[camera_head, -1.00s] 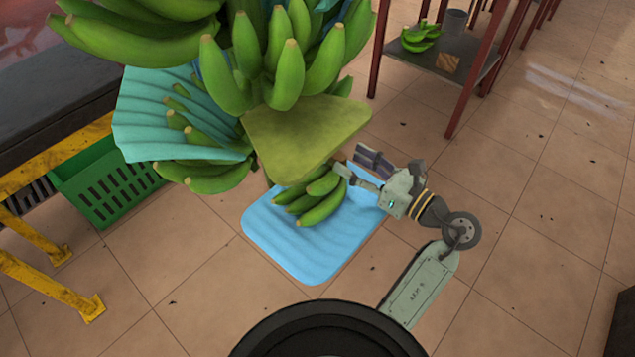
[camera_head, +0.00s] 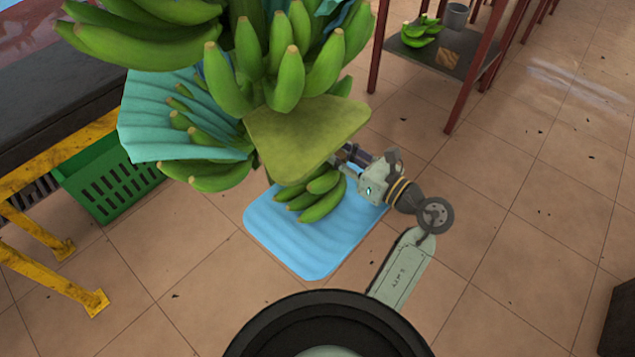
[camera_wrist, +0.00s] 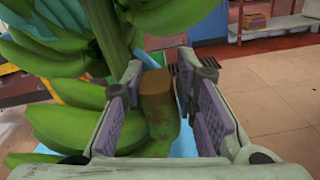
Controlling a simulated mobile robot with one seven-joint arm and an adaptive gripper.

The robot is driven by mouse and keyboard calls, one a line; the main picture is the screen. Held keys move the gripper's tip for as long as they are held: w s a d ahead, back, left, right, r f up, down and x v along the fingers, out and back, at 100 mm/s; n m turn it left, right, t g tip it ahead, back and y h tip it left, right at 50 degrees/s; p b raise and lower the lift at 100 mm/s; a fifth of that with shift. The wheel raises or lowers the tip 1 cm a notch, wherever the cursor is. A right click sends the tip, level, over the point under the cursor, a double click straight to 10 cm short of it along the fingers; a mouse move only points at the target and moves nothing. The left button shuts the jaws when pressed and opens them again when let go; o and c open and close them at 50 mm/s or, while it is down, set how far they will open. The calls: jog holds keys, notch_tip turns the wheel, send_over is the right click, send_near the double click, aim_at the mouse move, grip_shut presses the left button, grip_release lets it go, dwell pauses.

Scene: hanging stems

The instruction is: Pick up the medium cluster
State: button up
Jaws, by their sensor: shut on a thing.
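A green banana cluster (camera_head: 318,202), which I take as the medium cluster, shows over the blue pad, below the hanging bunch. My gripper (camera_head: 347,160) is at its upper right, its fingertips partly hidden behind the leaf-green flap (camera_head: 300,135). In the wrist view my gripper (camera_wrist: 160,75) has its two padded fingers on either side of the cluster's brown cut stump (camera_wrist: 157,100), and it is shut on it. Green bananas of the cluster (camera_wrist: 70,128) spread to the left of the fingers. I cannot tell whether the cluster touches the pad.
The large hanging bunch (camera_head: 240,70) with teal sheets (camera_head: 170,125) is close above and left. The blue pad (camera_head: 295,248) lies on the tiled floor. A green crate (camera_head: 110,190) and yellow-legged table stand left; a red-legged shelf (camera_head: 455,60) stands back right.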

grip_shut()
jog(key=shift+r, duration=0.2)
dwell(0.4)
